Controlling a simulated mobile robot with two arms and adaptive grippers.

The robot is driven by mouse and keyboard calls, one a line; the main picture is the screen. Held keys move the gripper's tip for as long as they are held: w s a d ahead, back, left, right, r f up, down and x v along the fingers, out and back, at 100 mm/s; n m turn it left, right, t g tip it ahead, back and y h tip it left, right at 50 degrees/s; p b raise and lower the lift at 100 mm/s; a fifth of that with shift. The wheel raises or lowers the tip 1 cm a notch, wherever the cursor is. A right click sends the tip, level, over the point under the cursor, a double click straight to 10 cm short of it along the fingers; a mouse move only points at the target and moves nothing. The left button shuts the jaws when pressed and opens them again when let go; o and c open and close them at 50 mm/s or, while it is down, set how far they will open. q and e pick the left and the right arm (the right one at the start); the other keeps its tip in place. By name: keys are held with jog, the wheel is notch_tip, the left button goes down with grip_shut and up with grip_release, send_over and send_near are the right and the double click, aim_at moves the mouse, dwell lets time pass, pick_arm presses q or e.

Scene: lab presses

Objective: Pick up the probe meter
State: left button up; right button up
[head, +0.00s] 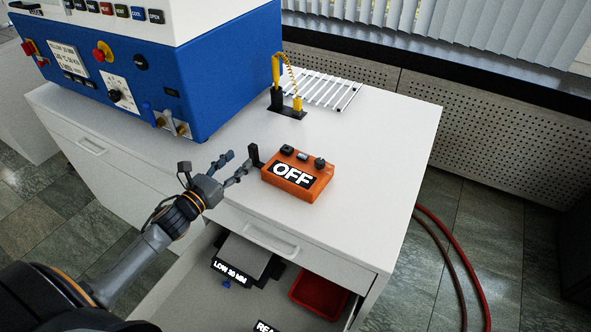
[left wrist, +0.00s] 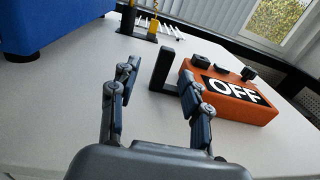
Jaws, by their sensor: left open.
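The orange box with a black "OFF" display (head: 312,183), which looks like the probe meter, lies on the white cabinet top. Dark knobs sit along its far edge. A black upright handle (head: 254,156) stands at its left end. A yellow probe with a coiled cord (head: 276,71) stands in a black holder farther back. My left gripper (head: 240,166) is open and empty, just left of the handle. In the left wrist view the handle (left wrist: 162,70) appears between the open fingertips, beyond them, with the orange box (left wrist: 228,98) to the right. My right gripper is not in view.
A blue and white press (head: 215,75) stands at the back left. A white slatted rack (head: 328,90) lies behind the probe. An open drawer below holds a red tray (head: 318,297) and a grey block (head: 243,257). The cabinet top right of the box is clear.

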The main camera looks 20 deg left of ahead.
aim_at(250, 151)
pick_arm(q)
jog(key=shift+w+d, duration=0.15)
jog(key=shift+w, duration=0.8)
jog(key=shift+w+d+r, duration=0.15)
jog(key=shift+w, duration=0.2)
jog(key=shift+w+d+p, duration=0.2)
jog(key=shift+w, duration=0.55)
jog(key=shift+w+d+p, duration=0.15)
jog(key=shift+w+d, duration=0.05)
jog(key=shift+w, duration=0.5)
jog(key=shift+w+d+p, duration=0.2)
jog(key=shift+w, duration=0.55)
grip_shut()
jog(key=shift+r, duration=0.1)
